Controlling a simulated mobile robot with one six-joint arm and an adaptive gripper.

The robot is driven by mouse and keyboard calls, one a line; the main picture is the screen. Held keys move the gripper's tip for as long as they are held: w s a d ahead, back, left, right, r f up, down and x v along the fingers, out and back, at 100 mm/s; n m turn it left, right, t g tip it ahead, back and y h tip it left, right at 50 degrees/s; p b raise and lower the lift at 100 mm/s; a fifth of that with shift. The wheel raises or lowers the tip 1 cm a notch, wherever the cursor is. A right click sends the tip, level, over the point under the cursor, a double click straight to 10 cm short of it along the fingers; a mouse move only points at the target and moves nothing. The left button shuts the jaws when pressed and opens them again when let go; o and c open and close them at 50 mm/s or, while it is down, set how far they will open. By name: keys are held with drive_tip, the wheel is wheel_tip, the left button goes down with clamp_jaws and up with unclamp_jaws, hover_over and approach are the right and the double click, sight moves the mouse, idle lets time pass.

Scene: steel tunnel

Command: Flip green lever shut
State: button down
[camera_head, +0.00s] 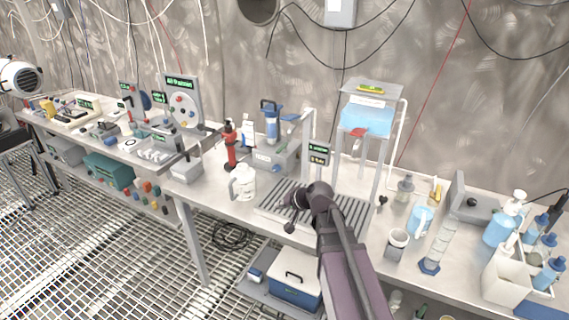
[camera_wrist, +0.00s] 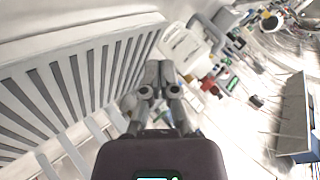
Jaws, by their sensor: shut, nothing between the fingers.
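I cannot make out a green lever for certain in either view. A white vertical pipe (camera_head: 400,125) runs down beside the raised stand and has a small dark knob (camera_head: 383,201) near its foot, but I see no green on it. My gripper (camera_head: 288,208) is over the left part of the slatted drain tray (camera_head: 348,212), with the white jug to its left. In the wrist view my gripper (camera_wrist: 160,66) has its fingers together with nothing between them. The slatted tray (camera_wrist: 75,75) fills the left of that view.
The white jug (camera_head: 243,183) stands left of my gripper; it also shows in the wrist view (camera_wrist: 187,48). A raised stand (camera_head: 372,95) holds a blue-liquid tank (camera_head: 366,116). Cups, a glass cylinder (camera_head: 437,245) and bottles crowd the bench's right side.

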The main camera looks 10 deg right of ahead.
drive_tip(key=w+d+r+m+t+h+b, duration=0.1)
drive_tip(key=w+d+m+t+b, duration=0.3)
drive_tip(key=w, duration=0.4)
drive_tip(key=w+d+r+m+t+h+b, duration=0.1)
drive_tip(key=w+d+m+t+h+b, duration=0.1)
drive_tip(key=w+d+m+t+b, duration=0.3)
drive_tip(key=w+d+m+t, duration=0.1)
drive_tip(key=w+d+m, duration=0.1)
drive_tip(key=m, duration=0.2)
drive_tip(key=shift+w+d+t+h, duration=0.25)
drive_tip(key=shift+w+t+h, duration=0.05)
drive_tip(key=shift+w+h, duration=0.1)
drive_tip(key=shift+w, duration=0.15)
approach(283, 149)
drive_tip(key=w+d, duration=0.2)
drive_tip(key=w, duration=0.2)
drive_tip(key=shift+w+a, duration=0.95)
drive_tip(key=shift+w, duration=0.15)
drive_tip(key=shift+w+a+f, duration=0.1)
drive_tip(key=shift+w+a, duration=0.25)
drive_tip(key=shift+a, duration=0.15)
drive_tip(key=shift+a, duration=0.15)
